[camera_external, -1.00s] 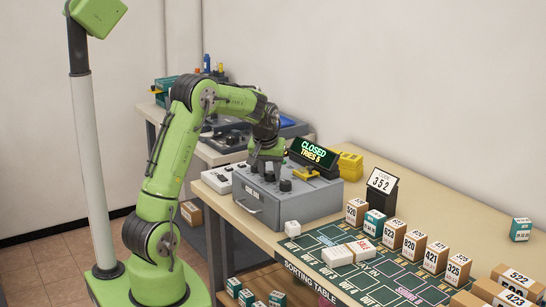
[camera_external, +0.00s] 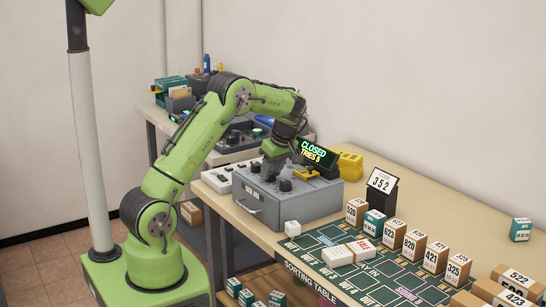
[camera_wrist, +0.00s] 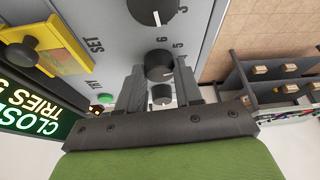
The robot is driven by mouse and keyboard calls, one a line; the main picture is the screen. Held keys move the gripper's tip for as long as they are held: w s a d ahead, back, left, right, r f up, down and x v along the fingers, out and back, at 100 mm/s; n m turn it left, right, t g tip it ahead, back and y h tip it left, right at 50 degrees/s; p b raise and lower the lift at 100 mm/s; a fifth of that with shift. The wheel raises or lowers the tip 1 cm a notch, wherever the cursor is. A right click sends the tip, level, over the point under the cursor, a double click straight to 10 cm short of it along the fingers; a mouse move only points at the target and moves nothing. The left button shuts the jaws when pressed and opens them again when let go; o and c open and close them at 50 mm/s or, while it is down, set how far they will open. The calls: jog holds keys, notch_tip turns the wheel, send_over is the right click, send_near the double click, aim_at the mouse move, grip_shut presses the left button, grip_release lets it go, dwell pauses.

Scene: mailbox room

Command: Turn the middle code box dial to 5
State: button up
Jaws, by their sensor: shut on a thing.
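The grey code box (camera_external: 300,203) stands on the table, with a row of black dials on top. My gripper (camera_external: 273,168) points down at the row, and its fingers are at the middle dial. In the wrist view my gripper (camera_wrist: 160,80) has a finger on each side of the middle dial (camera_wrist: 160,65) and is shut on it. The numbers 6 and 5 show beside this dial; its exact setting is hard to read. One outer dial (camera_wrist: 150,10) shows a white pointer line and a 3; the other (camera_wrist: 162,95) shows between the fingers.
The display (camera_external: 314,152) reads CLOSED, TRIES 5. A yellow plate with a black knob (camera_wrist: 45,50) is on the box, near a green button (camera_wrist: 104,98). A card (camera_external: 381,181) reads 352. Numbered parcels (camera_external: 391,233) stand right of the box.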

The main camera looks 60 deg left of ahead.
jog(key=shift+w+n+g+h+p, duration=0.15)
jog(key=shift+n+g+p, duration=0.4)
jog(key=shift+n, duration=0.55)
jog(key=shift+s+n+g+h+p, duration=0.1)
jog(key=shift+n+g+h+p, duration=0.15)
jog(key=shift+n+p, duration=0.7)
jog(key=shift+n, duration=0.25)
jog(key=o, duration=1)
jog(key=p+v, duration=0.6)
jog(key=v, duration=0.9)
jog(key=shift+w+d+r, duration=0.15)
jog(key=shift+r, duration=0.2)
